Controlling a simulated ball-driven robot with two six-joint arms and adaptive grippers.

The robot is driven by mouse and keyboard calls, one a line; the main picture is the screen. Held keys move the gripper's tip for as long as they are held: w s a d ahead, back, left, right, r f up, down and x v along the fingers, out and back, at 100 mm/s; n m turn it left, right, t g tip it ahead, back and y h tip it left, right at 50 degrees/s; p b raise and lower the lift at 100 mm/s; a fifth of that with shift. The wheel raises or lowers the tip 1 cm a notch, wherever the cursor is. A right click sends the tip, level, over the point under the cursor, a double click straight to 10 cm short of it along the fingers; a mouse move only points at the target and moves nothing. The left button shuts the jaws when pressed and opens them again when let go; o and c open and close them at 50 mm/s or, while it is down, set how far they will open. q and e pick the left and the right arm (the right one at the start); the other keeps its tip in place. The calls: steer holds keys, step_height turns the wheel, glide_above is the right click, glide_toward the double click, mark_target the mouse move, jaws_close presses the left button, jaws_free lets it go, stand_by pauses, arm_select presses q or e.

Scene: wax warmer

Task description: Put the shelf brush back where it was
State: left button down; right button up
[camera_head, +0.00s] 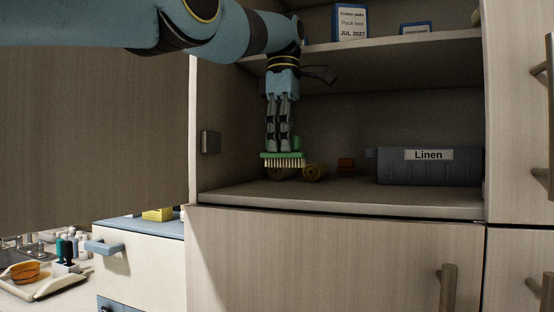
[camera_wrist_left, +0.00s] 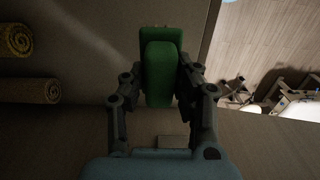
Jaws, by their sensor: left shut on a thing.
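The shelf brush (camera_head: 283,160) has a green back and pale bristles that point down. My left gripper (camera_head: 279,148) is shut on it from above, inside the open cupboard, near its left side. In the left wrist view the green brush (camera_wrist_left: 161,72) sits between the two fingers of the left gripper (camera_wrist_left: 162,90). The bristles are close to the lower shelf (camera_head: 345,193); I cannot tell whether they touch it. My right gripper is not in view.
A red item (camera_head: 346,164) and a grey "Linen" box (camera_head: 428,172) stand farther right. The upper shelf (camera_head: 390,52) is overhead. The shelf front is clear.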

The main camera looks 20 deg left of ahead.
mark_target(278, 164)
arm_select(q)
steer(key=shift+w+a+f, duration=0.2)
steer(key=shift+a+f, duration=0.1)
steer(key=shift+a, duration=0.3)
steer(key=shift+f, duration=0.35)
step_height(278, 164, down, 4)
steer(key=b, duration=0.4)
steer(key=shift+w, duration=0.1)
steer(key=shift+r, duration=0.25)
steer(key=shift+f, duration=0.15)
steer(key=c, duration=1)
jaws_free()
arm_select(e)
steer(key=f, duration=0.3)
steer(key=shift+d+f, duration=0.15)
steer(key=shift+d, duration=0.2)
